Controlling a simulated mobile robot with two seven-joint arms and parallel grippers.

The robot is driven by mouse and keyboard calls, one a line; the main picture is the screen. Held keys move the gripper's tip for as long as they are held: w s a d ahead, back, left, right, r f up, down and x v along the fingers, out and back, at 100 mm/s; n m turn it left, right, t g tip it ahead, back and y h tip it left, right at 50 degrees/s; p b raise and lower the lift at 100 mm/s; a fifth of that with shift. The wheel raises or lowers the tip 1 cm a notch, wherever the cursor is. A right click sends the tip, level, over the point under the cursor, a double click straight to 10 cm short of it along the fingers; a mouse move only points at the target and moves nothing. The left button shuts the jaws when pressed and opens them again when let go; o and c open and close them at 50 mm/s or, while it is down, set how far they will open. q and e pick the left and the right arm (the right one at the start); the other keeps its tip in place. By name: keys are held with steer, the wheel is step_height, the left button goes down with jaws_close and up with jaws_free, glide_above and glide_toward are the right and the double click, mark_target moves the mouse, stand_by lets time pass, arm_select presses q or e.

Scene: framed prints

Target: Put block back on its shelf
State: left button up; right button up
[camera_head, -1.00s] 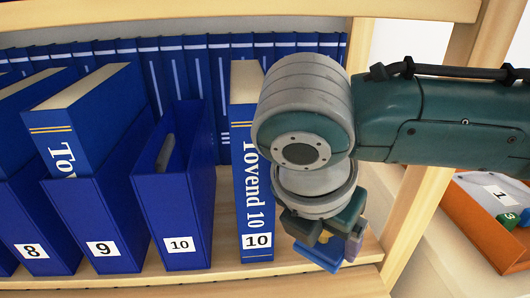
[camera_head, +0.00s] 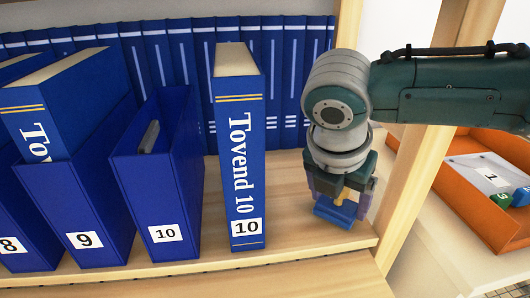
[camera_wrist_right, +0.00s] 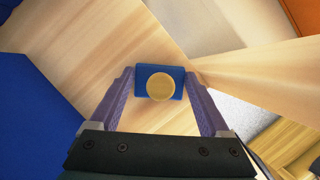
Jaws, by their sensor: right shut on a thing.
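My right gripper (camera_head: 341,197) points down over the wooden shelf board, right of the blue book marked 10. It is shut on a small blue block (camera_head: 336,212) with a yellow round knob on top. In the right wrist view the block (camera_wrist_right: 142,83) sits between the two purple-grey fingertips (camera_wrist_right: 160,80), with its yellow knob (camera_wrist_right: 160,87) facing the camera. The block is very low over the shelf board (camera_head: 290,212); I cannot tell whether it touches it. My left gripper is not in view.
The upright book "Tovend 10" (camera_head: 240,150) stands left of the gripper, beside blue magazine files (camera_head: 165,200). A row of blue books (camera_head: 285,75) lines the back. A wooden shelf post (camera_head: 412,170) is close on the right. An orange tray (camera_head: 450,195) lies beyond it.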

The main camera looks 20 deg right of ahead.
mark_target(330, 216)
steer(key=shift+f, duration=0.15)
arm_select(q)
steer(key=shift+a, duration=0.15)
arm_select(e)
steer(key=o, duration=1)
steer(key=shift+o, duration=0.2)
